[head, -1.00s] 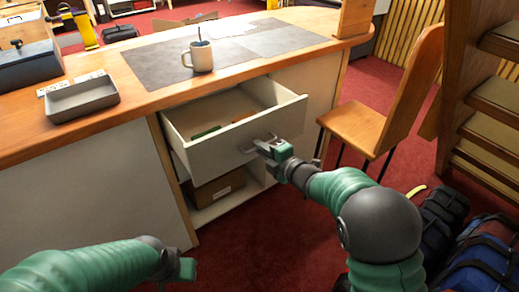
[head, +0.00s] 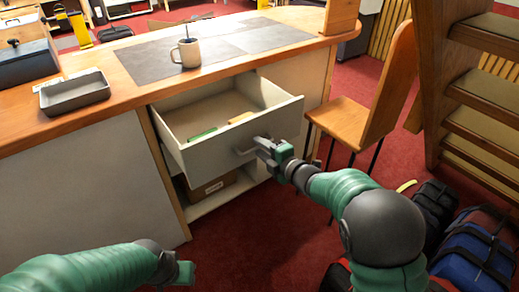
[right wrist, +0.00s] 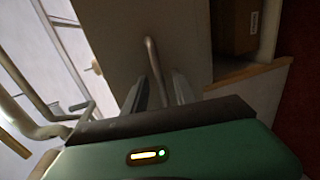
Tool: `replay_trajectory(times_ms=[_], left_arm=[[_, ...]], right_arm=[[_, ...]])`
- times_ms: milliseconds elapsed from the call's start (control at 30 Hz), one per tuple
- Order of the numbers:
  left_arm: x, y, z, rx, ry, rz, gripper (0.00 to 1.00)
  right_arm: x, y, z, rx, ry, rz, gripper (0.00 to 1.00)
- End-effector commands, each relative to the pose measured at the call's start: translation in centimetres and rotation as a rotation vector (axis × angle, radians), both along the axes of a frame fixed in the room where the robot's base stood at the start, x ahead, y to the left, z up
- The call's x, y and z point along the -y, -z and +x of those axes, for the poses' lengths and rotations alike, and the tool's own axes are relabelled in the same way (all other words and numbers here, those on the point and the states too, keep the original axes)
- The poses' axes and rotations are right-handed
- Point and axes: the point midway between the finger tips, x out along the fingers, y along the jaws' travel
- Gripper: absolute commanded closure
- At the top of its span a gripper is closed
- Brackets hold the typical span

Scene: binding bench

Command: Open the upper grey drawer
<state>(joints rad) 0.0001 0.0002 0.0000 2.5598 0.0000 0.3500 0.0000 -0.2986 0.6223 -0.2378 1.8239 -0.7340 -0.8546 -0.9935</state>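The upper grey drawer (head: 226,140) stands well out of the desk in the head view, its inside showing. Its bar handle (head: 252,146) is on the front panel. My right gripper (head: 262,147) is at the handle, shut on it. In the right wrist view the handle (right wrist: 154,62) runs between the two fingers of that gripper (right wrist: 160,88). A green item (head: 202,134) and a tan item (head: 240,117) lie in the drawer. My left gripper (head: 186,272) is low at the front, away from the desk; its fingers do not show clearly.
A brown box (head: 213,187) sits in the open space below the drawer. A mug (head: 187,52) and a grey tray (head: 75,93) stand on the desktop. A wooden chair (head: 347,118) is right of the drawer. Bags (head: 470,262) lie on the floor at lower right.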

Motion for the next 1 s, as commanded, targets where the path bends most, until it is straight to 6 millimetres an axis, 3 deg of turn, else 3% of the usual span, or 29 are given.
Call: replay_trajectory(times_ms=[367,800,1000], left_arm=[[0.0,-0.3,0.0,0.0,0.0,0.0,0.64],[0.0,-2.3,0.0,0.0,0.0,0.0,0.64],[0.0,-2.7,0.0,0.0,0.0,0.0,0.64]], right_arm=[[0.3,-0.2,-1.0,-0.003,-0.005,-0.001,0.68],[7.4,-2.7,-10.3,-0.003,0.0,0.001,0.68],[9.4,-3.2,-12.9,-0.002,-0.003,0.002,0.68]])
